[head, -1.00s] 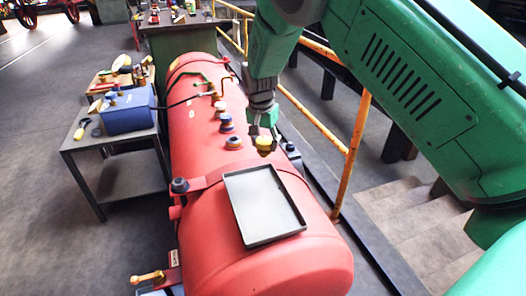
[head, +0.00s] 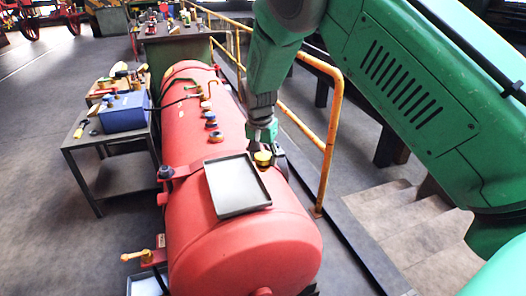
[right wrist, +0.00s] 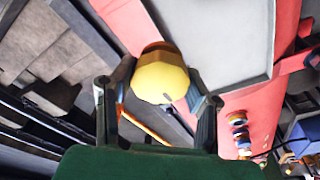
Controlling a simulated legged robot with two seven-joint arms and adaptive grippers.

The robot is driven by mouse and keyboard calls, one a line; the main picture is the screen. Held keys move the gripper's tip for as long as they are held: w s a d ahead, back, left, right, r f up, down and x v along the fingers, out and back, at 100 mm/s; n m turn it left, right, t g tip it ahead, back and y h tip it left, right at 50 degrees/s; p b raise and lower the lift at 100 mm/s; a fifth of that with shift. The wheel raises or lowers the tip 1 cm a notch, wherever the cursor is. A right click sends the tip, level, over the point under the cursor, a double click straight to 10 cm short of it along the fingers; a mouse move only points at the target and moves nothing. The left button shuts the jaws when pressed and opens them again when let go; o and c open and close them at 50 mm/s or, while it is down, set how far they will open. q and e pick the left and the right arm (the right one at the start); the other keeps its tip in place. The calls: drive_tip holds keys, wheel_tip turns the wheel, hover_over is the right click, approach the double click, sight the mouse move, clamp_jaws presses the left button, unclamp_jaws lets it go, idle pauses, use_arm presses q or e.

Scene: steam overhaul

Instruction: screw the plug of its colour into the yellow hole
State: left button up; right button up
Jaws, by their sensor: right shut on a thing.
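My right gripper (head: 262,148) is shut on a yellow plug (head: 262,158), with a finger on each side of it. In the right wrist view the yellow plug (right wrist: 160,76) shows its rounded yellow face and a brownish band. In the head view, gripper and plug show by the far right corner of the grey tray, over the right side of the red boiler (head: 240,246). A row of coloured ring fittings (head: 211,123) runs along the boiler top, beyond the tray. I cannot tell which is the yellow hole. My left gripper is out of view.
The grey tray (head: 238,187) on the boiler looks empty. A yellow railing (head: 331,130) and steps (head: 385,210) are on the right. A side table (head: 84,140) with a blue box (head: 124,112) and tools stands on the left.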

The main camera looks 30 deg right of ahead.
drive_tip(key=s+a+f+n, duration=0.3)
drive_tip(key=s+a+f, duration=0.1)
drive_tip(key=s+f, duration=0.2)
drive_tip(key=s+a+f+n+y, duration=0.1)
drive_tip(key=s+a+f+n, duration=0.3)
drive_tip(key=s, duration=0.5)
drive_tip(key=s+a+f+n, duration=0.3)
drive_tip(key=s+a+f, duration=0.2)
drive_tip(key=s+f, duration=0.2)
drive_tip(key=shift+s+a+f+n+t, duration=0.1)
drive_tip(key=shift+s+f+n+t, duration=0.25)
drive_tip(key=shift+s, duration=0.4)
drive_tip(key=shift+a+f, duration=0.15)
drive_tip(key=shift+a, duration=0.15)
